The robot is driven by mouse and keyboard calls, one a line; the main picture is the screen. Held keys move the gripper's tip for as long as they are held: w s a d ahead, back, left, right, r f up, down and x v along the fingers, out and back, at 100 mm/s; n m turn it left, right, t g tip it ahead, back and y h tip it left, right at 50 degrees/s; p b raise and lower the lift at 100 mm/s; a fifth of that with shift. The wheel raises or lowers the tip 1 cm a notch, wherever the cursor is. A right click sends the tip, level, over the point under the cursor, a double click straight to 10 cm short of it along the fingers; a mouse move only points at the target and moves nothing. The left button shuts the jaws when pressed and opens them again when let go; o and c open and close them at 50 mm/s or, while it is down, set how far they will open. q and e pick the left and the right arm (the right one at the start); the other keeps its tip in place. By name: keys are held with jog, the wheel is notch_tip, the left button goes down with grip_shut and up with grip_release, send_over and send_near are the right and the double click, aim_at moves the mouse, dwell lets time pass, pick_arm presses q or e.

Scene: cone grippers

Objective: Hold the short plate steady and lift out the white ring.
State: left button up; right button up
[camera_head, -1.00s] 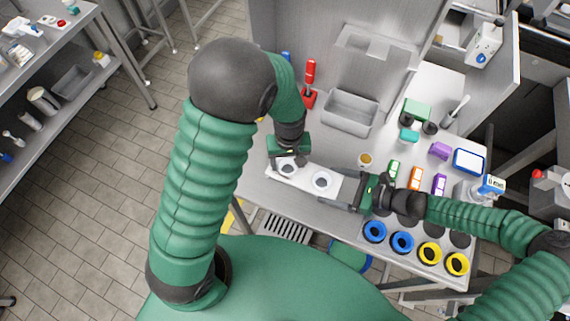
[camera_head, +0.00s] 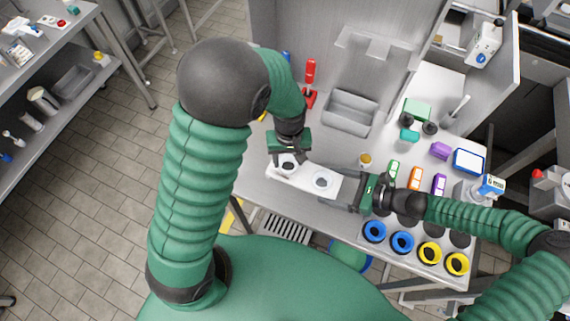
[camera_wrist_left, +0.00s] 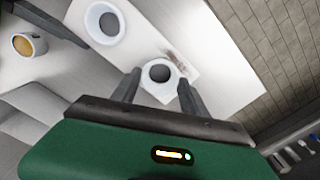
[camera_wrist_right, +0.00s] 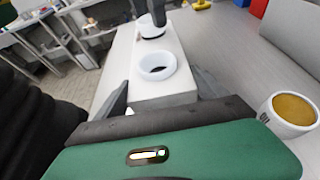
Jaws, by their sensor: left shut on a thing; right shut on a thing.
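The short white plate (camera_head: 303,181) lies near the table's front edge. My left gripper (camera_head: 287,154) is shut on a white ring (camera_wrist_left: 158,91) at the plate's left end. That ring also shows in the right wrist view (camera_wrist_right: 152,31), seemingly raised slightly, with a dark opening under it. A second white ring (camera_head: 322,188) sits on the plate nearer the right end; it also shows in the left wrist view (camera_wrist_left: 92,22) and the right wrist view (camera_wrist_right: 157,73). My right gripper (camera_head: 346,188) is shut on the plate's right end.
A cup with a brown top (camera_head: 365,160) stands behind the plate. A grey bin (camera_head: 351,112) and red tool (camera_head: 310,72) stand at the back. Blue rings (camera_head: 375,232) and yellow rings (camera_head: 430,254) sit front right. Several small coloured items lie to the right.

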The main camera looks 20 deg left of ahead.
jog(key=o, duration=1.6)
jog(key=v, duration=1.2)
jog(key=shift+d, duration=0.1)
pick_arm(q)
notch_tip(320, 180, up, 3)
jog(key=shift+f, duration=0.1)
pick_arm(e)
jog(key=shift+f, duration=0.1)
